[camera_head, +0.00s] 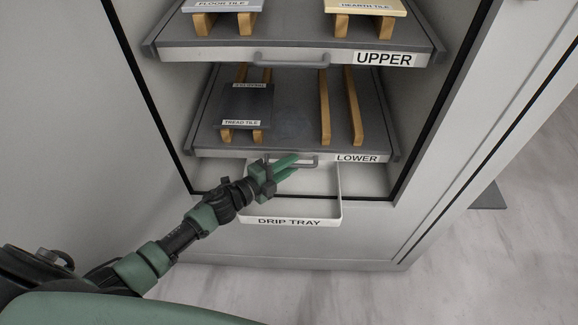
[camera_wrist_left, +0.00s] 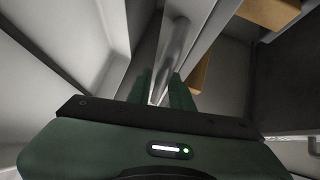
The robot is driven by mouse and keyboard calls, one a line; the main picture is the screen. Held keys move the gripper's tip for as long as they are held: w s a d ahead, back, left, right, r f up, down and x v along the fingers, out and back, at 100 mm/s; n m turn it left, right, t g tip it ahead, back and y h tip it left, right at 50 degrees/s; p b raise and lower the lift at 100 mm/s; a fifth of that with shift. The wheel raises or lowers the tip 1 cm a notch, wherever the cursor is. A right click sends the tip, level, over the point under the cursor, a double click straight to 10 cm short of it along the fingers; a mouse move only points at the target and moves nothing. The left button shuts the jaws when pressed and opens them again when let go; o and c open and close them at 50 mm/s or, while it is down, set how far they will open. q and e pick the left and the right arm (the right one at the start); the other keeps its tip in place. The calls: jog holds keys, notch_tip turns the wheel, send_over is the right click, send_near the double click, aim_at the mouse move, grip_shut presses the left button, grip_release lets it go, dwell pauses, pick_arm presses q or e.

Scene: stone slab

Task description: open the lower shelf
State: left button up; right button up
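The lower shelf (camera_head: 222,153) is a dark grey slide-out tray with a pale front edge marked LOWER. Its grey bar handle (camera_head: 308,162) sits at the middle of that edge. My left gripper (camera_head: 292,163) is at this handle, coming from the front left. In the left wrist view the handle bar (camera_wrist_left: 177,45) runs between the two green fingers (camera_wrist_left: 162,88), which sit close on either side of it. The fingers look shut on the bar, and their contact is partly hidden. My right gripper is not in view.
The upper shelf (camera_head: 240,54) with tiles is above. A dark tread tile (camera_head: 248,103) rests on wooden rails on the lower shelf; two more rails (camera_head: 325,105) are bare. A white drip tray (camera_head: 325,220) juts out below, close under my gripper. Cabinet walls flank the shelves.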

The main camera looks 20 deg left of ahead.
pick_arm(q)
grip_shut()
dwell(1.4)
